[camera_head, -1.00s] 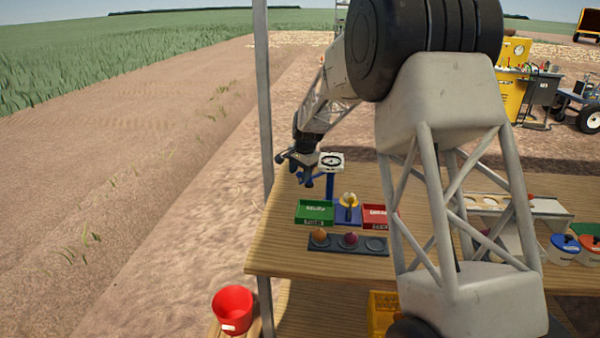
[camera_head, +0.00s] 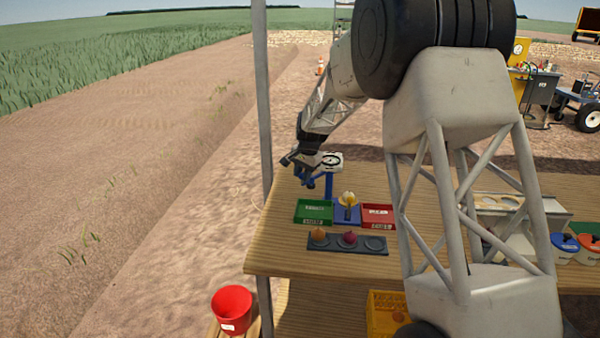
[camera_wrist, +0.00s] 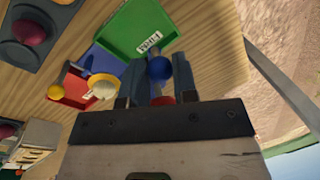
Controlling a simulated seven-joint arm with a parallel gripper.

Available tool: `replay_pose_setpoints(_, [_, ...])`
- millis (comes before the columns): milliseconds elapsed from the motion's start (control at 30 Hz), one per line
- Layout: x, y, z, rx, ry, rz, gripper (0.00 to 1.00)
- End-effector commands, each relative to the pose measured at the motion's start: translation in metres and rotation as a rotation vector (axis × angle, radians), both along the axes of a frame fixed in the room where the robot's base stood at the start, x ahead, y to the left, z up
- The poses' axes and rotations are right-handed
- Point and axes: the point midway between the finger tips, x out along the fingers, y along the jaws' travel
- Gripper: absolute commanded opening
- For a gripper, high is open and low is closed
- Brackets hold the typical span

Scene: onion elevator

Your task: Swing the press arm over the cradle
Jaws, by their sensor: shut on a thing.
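The press stand is a blue post with a white dial head (camera_head: 331,161) at the back of the wooden table. The cradle (camera_head: 342,215) is blue, between the green and red trays, with a pale onion (camera_head: 348,199) on it. That onion also shows in the wrist view (camera_wrist: 103,86). My gripper (camera_head: 307,181) is beside the post, left of the dial and behind the green tray. In the wrist view its fingers (camera_wrist: 158,84) close around part of the press arm. A blue ball (camera_wrist: 158,67) and a bit of red show between them; the grasp itself is partly hidden.
A green tray (camera_head: 314,203) and a red tray (camera_head: 377,208) flank the cradle. A dark holder (camera_head: 333,248) in front carries an orange and a dark red onion. A metal pole (camera_head: 264,110) stands left of my gripper. A red bucket (camera_head: 232,309) is at front left.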

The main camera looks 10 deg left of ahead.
Motion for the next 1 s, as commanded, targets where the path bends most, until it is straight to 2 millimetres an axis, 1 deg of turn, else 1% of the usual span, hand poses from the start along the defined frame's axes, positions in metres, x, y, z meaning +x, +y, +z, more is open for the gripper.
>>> replay_pose_setpoints(267, [-0.016, -0.026, 0.001, 0.001, -0.001, 0.19, 0.0])
replay_pose_setpoints(500, [-0.026, -0.055, 0.001, 0.001, 0.0, 0.395, 0.0])
replay_pose_setpoints(733, [-0.03, -0.086, 0.001, 0.001, 0.0, 0.597, 0.0])
replay_pose_setpoints(1000, [-0.027, -0.124, 0.0, 0.0, 0.001, 0.843, 0.0])
